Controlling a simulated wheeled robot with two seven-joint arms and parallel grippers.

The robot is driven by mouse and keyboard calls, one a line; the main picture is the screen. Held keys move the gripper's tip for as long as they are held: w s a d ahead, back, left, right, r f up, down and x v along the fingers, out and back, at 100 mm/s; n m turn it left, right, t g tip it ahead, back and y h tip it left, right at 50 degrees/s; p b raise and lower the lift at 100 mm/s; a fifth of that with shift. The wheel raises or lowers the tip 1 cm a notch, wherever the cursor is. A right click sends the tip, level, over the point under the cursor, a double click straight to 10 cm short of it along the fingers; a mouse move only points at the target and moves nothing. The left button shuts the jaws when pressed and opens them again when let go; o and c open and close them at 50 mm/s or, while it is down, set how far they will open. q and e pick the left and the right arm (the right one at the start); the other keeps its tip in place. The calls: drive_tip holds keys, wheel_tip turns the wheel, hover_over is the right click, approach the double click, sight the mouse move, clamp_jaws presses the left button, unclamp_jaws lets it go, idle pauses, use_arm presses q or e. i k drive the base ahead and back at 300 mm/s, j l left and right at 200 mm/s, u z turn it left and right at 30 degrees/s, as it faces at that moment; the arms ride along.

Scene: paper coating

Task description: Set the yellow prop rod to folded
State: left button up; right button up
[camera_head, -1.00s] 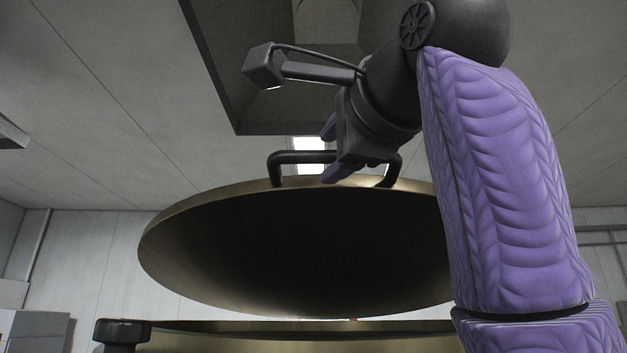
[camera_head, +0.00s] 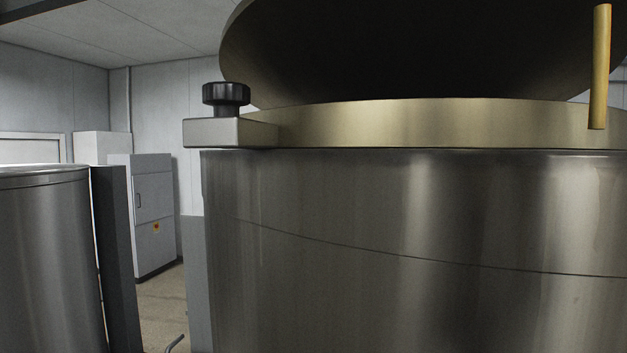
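The yellow prop rod (camera_head: 600,68) is at the upper right of the head view. It stands nearly upright in front of the raised lid, and its lower end overlaps the brass-coloured rim (camera_head: 430,124) of the steel tank (camera_head: 400,220). Whether its upper end touches the lid I cannot tell. The lid (camera_head: 400,45) is tilted open, with its dark underside showing and its top cut off by the frame. Neither of my grippers is in view.
A black knob (camera_head: 226,94) on a grey block (camera_head: 228,132) sits at the rim's left. Another steel tank (camera_head: 45,260) and a dark upright panel (camera_head: 116,250) stand at the left. A white cabinet (camera_head: 152,210) is behind.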

sight(602, 29)
drive_tip(key=k+j, duration=0.6)
drive_tip(key=k, duration=0.25)
